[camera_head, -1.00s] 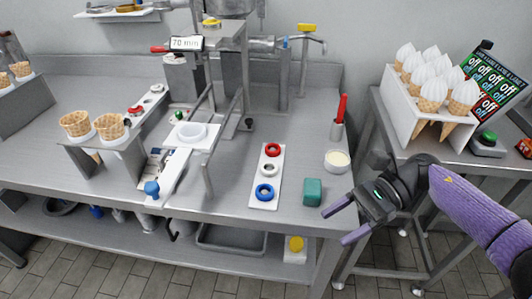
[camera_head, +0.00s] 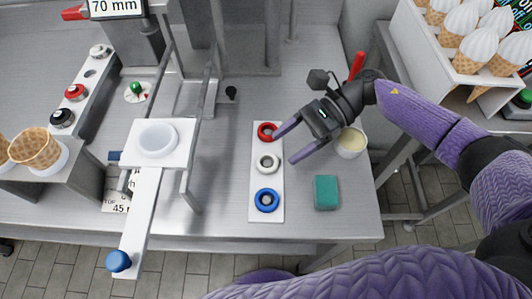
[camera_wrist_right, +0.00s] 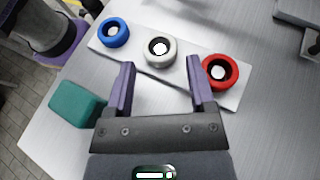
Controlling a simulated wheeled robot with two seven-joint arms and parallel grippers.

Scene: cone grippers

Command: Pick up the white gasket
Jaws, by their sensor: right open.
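The white gasket (camera_head: 267,162) lies on a white strip (camera_head: 266,216) between a red gasket (camera_head: 266,131) and a blue gasket (camera_head: 266,200). In the right wrist view the white gasket (camera_wrist_right: 160,49) is ahead of the fingertips, roughly between their lines. My right gripper (camera_head: 284,146) is open and empty, just right of the strip in the head view. In the right wrist view its fingers (camera_wrist_right: 160,73) point at the strip, with the red gasket (camera_wrist_right: 219,72) close to the right finger. My left gripper is not in view.
A green block (camera_head: 326,192) lies right of the strip, and a cream-filled cup (camera_head: 350,142) stands beneath my right wrist. A press stand with a white ring (camera_head: 158,139) is to the left. Bare steel table lies between them.

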